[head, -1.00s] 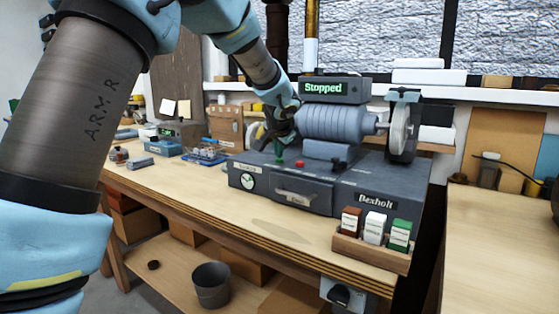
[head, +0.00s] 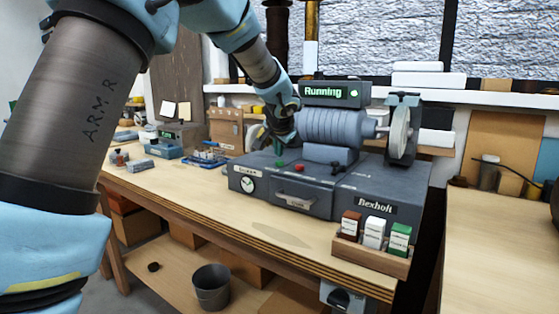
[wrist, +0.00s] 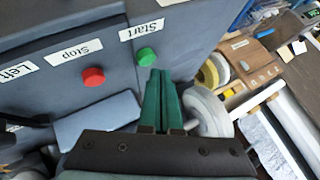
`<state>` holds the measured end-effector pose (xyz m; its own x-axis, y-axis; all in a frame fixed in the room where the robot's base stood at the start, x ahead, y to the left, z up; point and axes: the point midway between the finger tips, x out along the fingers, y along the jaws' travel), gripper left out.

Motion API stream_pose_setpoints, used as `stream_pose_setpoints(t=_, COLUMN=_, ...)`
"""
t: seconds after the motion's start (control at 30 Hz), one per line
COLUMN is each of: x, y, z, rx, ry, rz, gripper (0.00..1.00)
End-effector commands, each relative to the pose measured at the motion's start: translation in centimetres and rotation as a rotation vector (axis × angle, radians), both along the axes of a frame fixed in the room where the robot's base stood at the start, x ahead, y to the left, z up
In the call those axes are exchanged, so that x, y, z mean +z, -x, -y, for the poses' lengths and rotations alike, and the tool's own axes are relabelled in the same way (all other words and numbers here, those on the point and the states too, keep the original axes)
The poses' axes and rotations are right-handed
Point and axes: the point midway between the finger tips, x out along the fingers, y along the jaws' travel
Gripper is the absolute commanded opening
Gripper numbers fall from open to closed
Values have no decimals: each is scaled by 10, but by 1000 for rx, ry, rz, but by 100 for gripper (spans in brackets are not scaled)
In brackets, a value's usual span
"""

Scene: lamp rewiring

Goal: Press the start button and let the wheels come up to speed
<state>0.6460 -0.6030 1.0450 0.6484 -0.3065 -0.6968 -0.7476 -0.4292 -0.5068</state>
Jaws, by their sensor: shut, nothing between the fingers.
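The grey bench grinder (head: 330,125) stands on the wooden bench, and its display (head: 333,92) reads "Running" with a green light. Its right wheel (head: 400,132) is in plain view; the left one is mostly hidden behind my arm. The green start button (wrist: 146,56) shows in the wrist view under a "Start" label. The red stop button (wrist: 93,76) is beside it, under "Stop". My gripper (wrist: 160,74) is shut and empty, its green fingertips close beside the start button. I cannot tell whether they touch it.
A wooden box (head: 370,259) with brown, white and green packets stands at the front right of the bench. A blue tray (head: 207,155) and small items lie to the left. The bench front (head: 230,215) is mostly clear.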

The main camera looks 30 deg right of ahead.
Motion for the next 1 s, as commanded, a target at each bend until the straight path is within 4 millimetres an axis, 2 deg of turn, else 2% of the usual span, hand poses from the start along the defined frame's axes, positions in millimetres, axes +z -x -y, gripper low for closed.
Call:
stream_pose_setpoints(t=0.37, x=3, y=0, z=0, rx=0, ry=0, rz=0, gripper=0)
stream_pose_setpoints(t=0.83, x=45, y=0, z=0, rx=0, ry=-1, rz=1, gripper=0)
stream_pose_setpoints(t=1.0, x=52, y=0, z=0, rx=0, ry=0, rz=0, gripper=0)
